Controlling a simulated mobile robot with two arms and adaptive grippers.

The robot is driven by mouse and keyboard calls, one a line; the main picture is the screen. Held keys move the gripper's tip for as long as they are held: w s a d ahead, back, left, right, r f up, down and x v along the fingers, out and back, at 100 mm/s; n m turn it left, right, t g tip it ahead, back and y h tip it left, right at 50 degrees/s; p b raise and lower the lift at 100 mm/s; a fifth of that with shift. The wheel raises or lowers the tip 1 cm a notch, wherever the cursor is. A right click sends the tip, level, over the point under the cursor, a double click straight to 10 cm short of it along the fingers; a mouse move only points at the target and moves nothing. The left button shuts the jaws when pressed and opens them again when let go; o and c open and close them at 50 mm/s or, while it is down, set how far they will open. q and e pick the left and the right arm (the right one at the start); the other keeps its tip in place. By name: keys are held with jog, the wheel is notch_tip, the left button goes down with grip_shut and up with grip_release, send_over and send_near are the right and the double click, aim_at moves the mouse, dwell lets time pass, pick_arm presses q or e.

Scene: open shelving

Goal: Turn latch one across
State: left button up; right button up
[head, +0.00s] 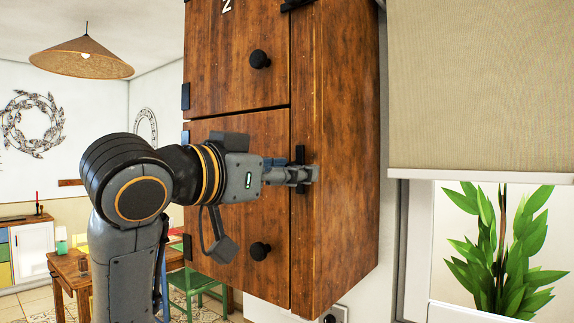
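A tall brown wooden cabinet (340,130) has two doors on its front. The upper door (225,60) has a white "2" at its top. The lower door (265,215) has a round black knob (260,251); any number on it is hidden by my arm. A black latch (300,153) stands upright at the lower door's right edge, across from the frame strip. My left gripper (308,174) is at the latch's middle and covers part of it. Its fingers are close together, but whether they are shut on the latch is unclear. My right gripper is not in view.
The upper door has its own black knob (260,59) and a black latch (296,4) at the top edge. A window with a beige blind (480,80) and a leafy plant (500,245) is at the right. A wooden table (68,265) and green chair (195,283) stand behind at lower left.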

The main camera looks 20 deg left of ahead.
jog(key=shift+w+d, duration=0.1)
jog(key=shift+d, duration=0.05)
pick_arm(q)
grip_shut()
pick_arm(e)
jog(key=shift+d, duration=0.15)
pick_arm(q)
jog(key=shift+r+m, duration=0.1)
jog(key=shift+m, duration=0.3)
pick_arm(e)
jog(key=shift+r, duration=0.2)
pick_arm(q)
jog(key=m+y+p, duration=0.1)
jog(key=m+p, duration=0.9)
jog(key=m, duration=0.6)
jog(key=shift+s+d, duration=0.1)
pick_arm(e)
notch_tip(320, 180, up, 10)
pick_arm(q)
jog(key=shift+f+m, duration=0.2)
jog(key=shift+m, duration=0.2)
grip_release()
